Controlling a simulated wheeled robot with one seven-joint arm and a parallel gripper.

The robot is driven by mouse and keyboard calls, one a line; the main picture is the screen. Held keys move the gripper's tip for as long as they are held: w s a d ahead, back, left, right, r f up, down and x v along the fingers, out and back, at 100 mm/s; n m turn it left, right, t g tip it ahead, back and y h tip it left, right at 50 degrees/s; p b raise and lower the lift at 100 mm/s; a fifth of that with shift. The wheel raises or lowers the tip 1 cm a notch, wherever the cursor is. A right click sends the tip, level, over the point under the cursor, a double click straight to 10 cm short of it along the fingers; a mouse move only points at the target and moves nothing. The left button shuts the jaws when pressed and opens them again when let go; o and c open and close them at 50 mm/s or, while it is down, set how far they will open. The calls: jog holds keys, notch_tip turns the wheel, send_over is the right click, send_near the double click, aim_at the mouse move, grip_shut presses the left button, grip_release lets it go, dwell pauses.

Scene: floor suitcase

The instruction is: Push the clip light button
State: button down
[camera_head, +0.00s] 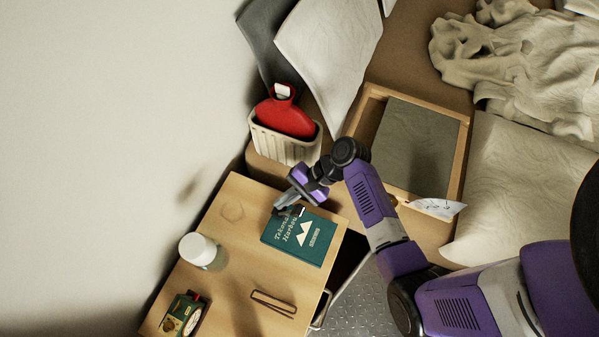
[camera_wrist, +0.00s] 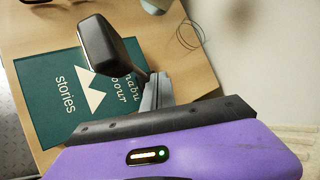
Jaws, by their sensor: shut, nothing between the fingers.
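A teal book (camera_head: 312,246) lies flat on the wooden table, and it fills the left of the wrist view (camera_wrist: 45,110). A dark clip light (camera_wrist: 108,48) with a rounded head and thin stem is over the book's edge in the wrist view. In the head view the clip light (camera_head: 293,211) is a small dark shape at the book's upper left, partly hidden by my gripper. My gripper (camera_head: 284,201) is shut and empty, right at the clip light. Its grey fingertips (camera_wrist: 156,90) are beside the light's stem; I cannot tell whether they touch. The button is not discernible.
The wooden table (camera_head: 225,250) also carries a white-capped jar (camera_head: 198,250), a green box (camera_head: 182,316) and brown-framed glasses (camera_head: 273,303). A ribbed bin (camera_head: 285,146) with a red bottle (camera_head: 285,116) stands behind. An open wooden tray (camera_head: 459,150) lies to the right.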

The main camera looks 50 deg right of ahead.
jog(key=shift+f, duration=0.4)
jog(key=shift+f, duration=0.2)
dwell(0.4)
jog(key=shift+r+p, duration=0.7)
jog(key=shift+p, duration=0.1)
notch_tip(320, 180, up, 6)
jog(key=p, duration=0.6)
dwell(0.6)
